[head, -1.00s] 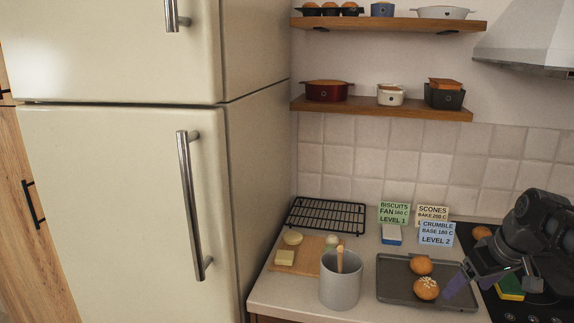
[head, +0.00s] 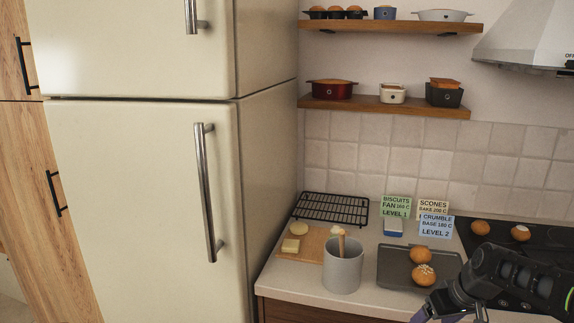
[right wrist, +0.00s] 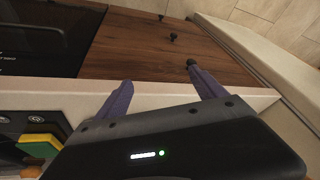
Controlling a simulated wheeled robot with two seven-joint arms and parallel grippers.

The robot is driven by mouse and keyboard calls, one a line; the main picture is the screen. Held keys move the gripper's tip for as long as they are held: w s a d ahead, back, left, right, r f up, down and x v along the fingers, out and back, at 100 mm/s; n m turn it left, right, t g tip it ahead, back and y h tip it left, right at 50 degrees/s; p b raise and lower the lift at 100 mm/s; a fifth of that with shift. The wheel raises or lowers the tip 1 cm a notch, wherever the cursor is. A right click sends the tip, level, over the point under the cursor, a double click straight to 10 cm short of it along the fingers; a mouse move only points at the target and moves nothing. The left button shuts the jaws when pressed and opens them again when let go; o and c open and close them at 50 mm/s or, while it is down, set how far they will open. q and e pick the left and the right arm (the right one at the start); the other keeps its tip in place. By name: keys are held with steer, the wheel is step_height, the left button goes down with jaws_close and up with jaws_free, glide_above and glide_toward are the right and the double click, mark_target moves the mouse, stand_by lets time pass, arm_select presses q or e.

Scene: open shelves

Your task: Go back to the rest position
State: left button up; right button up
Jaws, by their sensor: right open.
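My right arm comes in at the lower right of the head view, and its gripper (head: 446,312) is low, in front of the counter edge, partly cut off by the frame. In the right wrist view the two purple fingers of my right gripper (right wrist: 160,92) are spread apart with nothing between them. Beyond them are a pale counter edge and a dark wooden cabinet front. My left gripper is not in the head view.
The counter holds a grey tray (head: 392,280) with two buns, a grey crock (head: 343,270), a cutting board (head: 311,256) and a black rack (head: 330,209). A fridge (head: 140,200) stands at left. A cooktop (head: 500,246) is at right, wall shelves (head: 385,104) above.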

steer(key=s+a+f+m+g+y, duration=0.1)
steer(key=s+a+f, duration=0.2)
steer(key=a+f, duration=0.7)
steer(key=s+a+f+g+y, duration=0.1)
steer(key=s+a+f, duration=0.3)
steer(key=a+f, duration=0.65)
steer(key=s+a+f, duration=0.3)
steer(key=s+f, duration=0.1)
steer(key=s, duration=0.2)
steer(key=s+a+f+m+g, duration=0.1)
steer(key=s+a+f, duration=0.2)
steer(key=s, duration=0.4)
steer(key=s+a+f+m, duration=0.1)
steer(key=s+a+f, duration=0.2)
steer(key=s+f, duration=0.2)
steer(key=shift+s+a+f, duration=0.15)
steer(key=shift+s+a, duration=0.1)
steer(key=shift+s, duration=0.95)
